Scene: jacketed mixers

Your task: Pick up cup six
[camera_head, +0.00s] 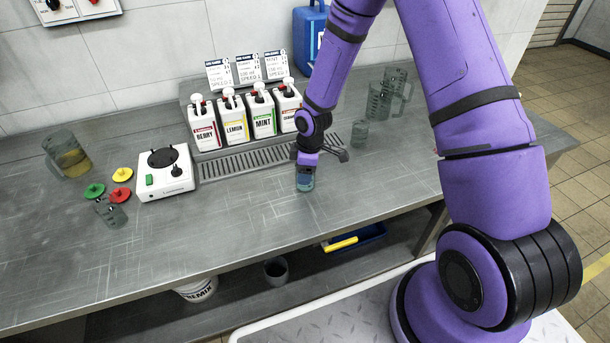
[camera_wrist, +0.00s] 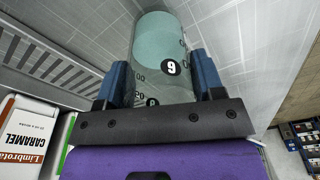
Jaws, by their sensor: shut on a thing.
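Cup six (camera_wrist: 160,45) is a clear cup with a pale teal tint and a round black label with a number, which appears upside down in the wrist view. My gripper (camera_wrist: 163,85) has its two blue fingers on either side of the cup and is shut on it. In the head view, my gripper (camera_head: 305,168) reaches down to the counter, with the cup (camera_head: 305,183) at its tip in front of the drain grate. I cannot tell whether the cup's base touches the counter.
Bottles of syrup (camera_head: 235,120) stand behind the drain grate (camera_head: 245,160). A white mixer base (camera_head: 165,175) is left, near coloured lids (camera_head: 121,174) and a small cup (camera_head: 112,214). A jug with amber liquid (camera_head: 70,160) stands far left; clear jugs (camera_head: 378,103) stand back right. The front counter is clear.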

